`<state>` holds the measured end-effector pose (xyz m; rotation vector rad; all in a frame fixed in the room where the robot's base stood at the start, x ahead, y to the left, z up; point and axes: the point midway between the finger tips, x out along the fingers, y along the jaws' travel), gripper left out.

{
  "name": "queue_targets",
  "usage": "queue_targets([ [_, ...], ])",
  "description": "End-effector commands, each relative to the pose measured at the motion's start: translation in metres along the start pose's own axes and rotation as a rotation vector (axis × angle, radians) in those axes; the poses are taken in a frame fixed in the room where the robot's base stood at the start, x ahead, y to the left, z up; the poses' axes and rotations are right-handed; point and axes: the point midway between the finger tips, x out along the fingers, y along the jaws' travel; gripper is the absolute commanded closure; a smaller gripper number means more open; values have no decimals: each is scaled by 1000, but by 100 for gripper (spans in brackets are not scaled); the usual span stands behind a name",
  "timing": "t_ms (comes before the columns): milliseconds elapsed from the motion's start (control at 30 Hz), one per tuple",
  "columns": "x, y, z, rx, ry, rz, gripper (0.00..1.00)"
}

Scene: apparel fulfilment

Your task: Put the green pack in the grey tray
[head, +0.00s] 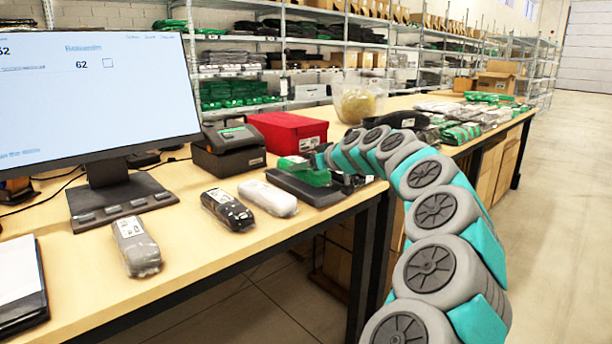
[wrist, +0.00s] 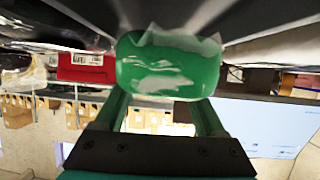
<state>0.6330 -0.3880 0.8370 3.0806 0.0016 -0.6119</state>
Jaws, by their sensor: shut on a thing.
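The green pack (head: 306,172), a soft green bundle in clear wrap, is at the dark grey tray (head: 308,195) in the head view. It appears over the tray's back part; whether it touches the tray's floor is hard to tell. My gripper (wrist: 163,108) is shut on the green pack, which also fills the top middle of the wrist view (wrist: 168,72). A finger shows on each side of the pack. In the head view the fingers are mostly hidden behind the arm and tray edge.
A white pack (head: 268,198), a black pack (head: 227,209) and a grey pack (head: 136,246) lie left of the tray. A red box (head: 287,132) and a label printer (head: 229,150) stand behind. A monitor (head: 95,95) is at left.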

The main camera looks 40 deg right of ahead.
Motion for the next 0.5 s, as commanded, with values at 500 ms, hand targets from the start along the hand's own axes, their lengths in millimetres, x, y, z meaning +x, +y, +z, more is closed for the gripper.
queue_targets([
  [500,12,0,29,0,0,0,84],
])
